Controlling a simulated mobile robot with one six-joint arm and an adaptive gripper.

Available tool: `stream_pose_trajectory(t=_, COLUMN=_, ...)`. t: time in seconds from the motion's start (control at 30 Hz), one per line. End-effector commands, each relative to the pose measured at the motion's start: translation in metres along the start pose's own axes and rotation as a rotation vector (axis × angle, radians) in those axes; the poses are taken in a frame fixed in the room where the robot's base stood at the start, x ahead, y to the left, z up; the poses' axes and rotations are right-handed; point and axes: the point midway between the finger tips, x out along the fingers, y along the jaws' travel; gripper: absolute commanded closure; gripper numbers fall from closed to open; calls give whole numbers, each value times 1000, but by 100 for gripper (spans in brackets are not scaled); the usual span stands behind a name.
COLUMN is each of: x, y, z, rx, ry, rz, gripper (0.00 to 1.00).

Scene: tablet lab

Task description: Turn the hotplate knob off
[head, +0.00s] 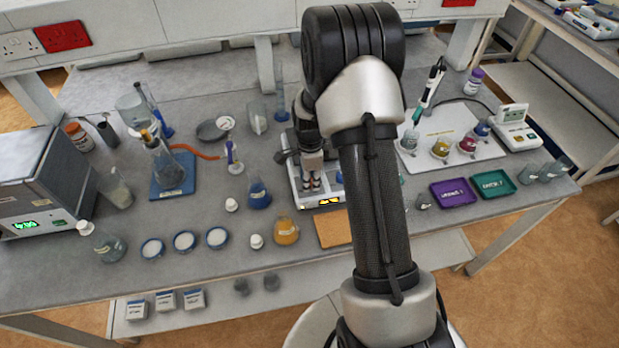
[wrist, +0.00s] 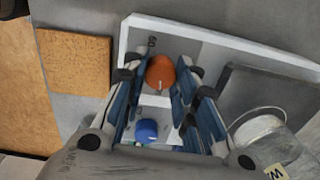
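The hotplate (head: 322,203) stands mid-table in the head view, a white-edged device with a lit yellow display, partly hidden by my arm. In the wrist view its white-edged body (wrist: 215,45) carries an orange-red knob (wrist: 160,72) with a pale pointer line and a blue knob (wrist: 147,129). My gripper (wrist: 162,82) is open, pointing down, with one finger on each side of the orange-red knob. I cannot tell whether the fingers touch it. The gripper also shows over the hotplate in the head view (head: 311,178). Which knob controls heat cannot be read.
A cork mat (head: 334,231) lies at the table's front edge. A blue flask (head: 259,195) and an orange flask (head: 286,232) stand left of the hotplate. In the wrist view, a clear glass vessel (wrist: 262,130) stands close to my right finger.

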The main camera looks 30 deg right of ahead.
Motion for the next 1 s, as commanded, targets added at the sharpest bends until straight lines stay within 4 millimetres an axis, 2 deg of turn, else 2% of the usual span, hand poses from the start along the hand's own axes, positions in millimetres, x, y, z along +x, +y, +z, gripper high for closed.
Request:
stream_pose_trajectory(t=0.3, x=0, y=0, z=0, rx=0, ry=0, rz=0, gripper=98)
stream_pose_trajectory(t=0.67, x=0, y=0, z=0, rx=-67, ry=-3, rz=0, gripper=98)
stream_pose_trajectory(t=1.0, x=0, y=0, z=0, rx=-325, ry=-13, rz=0, gripper=98)
